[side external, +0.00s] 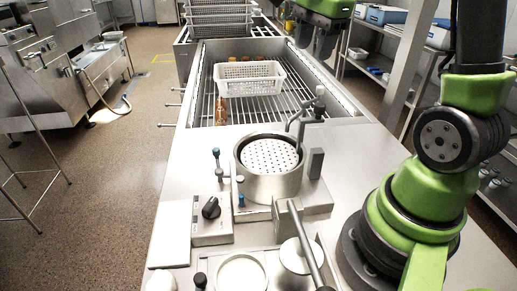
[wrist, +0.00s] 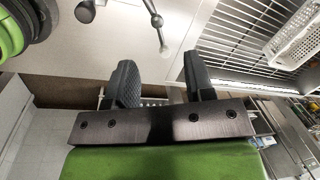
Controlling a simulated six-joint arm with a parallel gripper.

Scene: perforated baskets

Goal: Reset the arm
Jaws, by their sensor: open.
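My gripper (wrist: 160,82) shows in the wrist view with its two dark ridged fingers apart and nothing between them. In the side external view only part of it (side external: 318,40) shows at the top edge, below a green link of mine. It is raised above the right side of the steel counter, beyond the basin. The fingertips touch nothing that I can see.
A white perforated basket (side external: 250,80) stands on the wire rack (side external: 290,108), with small brown items around it. Stacked baskets (side external: 218,22) stand behind. Shelves (side external: 375,65) line the right.

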